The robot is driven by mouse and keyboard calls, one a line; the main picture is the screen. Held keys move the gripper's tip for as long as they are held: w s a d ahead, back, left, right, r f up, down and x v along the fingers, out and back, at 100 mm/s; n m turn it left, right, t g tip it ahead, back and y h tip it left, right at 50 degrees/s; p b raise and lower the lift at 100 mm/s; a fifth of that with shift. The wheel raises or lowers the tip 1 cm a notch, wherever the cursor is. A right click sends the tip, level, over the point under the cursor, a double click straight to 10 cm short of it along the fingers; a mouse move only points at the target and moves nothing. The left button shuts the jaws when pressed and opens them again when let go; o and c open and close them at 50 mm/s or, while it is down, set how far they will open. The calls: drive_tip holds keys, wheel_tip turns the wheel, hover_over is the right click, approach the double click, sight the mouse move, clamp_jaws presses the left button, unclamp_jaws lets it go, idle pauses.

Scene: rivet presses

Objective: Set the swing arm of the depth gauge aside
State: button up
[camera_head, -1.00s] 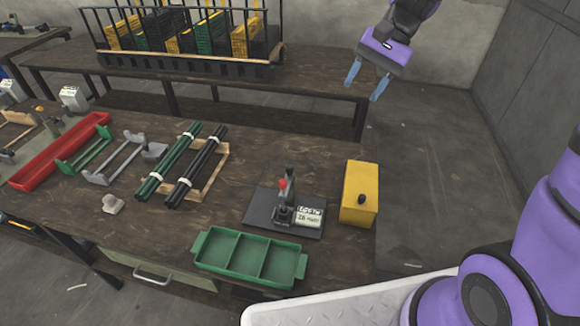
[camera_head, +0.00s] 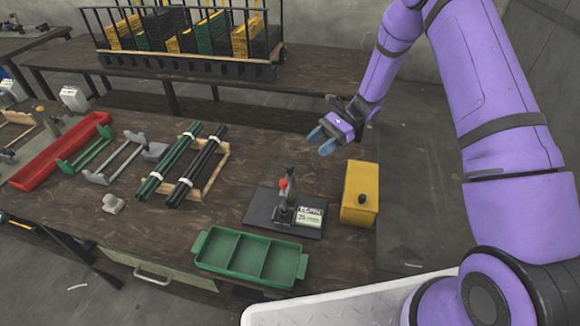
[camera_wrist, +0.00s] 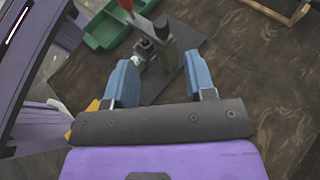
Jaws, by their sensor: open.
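The depth gauge stands on a dark base plate (camera_head: 262,208) on the near workbench. It has an upright grey post (camera_head: 291,186), a red knob (camera_head: 283,184) and a white label or display (camera_head: 310,216). I cannot make out clearly which part is the swing arm. My gripper (camera_head: 322,139) is open and empty, above the bench, behind and to the right of the gauge. In the wrist view the blue fingers (camera_wrist: 160,82) are spread, with the gauge post (camera_wrist: 167,48) and red knob (camera_wrist: 127,5) beyond them.
A yellow box (camera_head: 360,192) stands just right of the gauge. A green three-compartment tray (camera_head: 250,254) lies in front. Bundled rods (camera_head: 190,165) on a wooden frame lie to the left. A stretch of bench behind the gauge is clear.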

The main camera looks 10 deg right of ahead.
sight(292, 165)
drive_tip(key=x, duration=1.1)
drive_tip(key=shift+f, duration=0.1)
clamp_jaws()
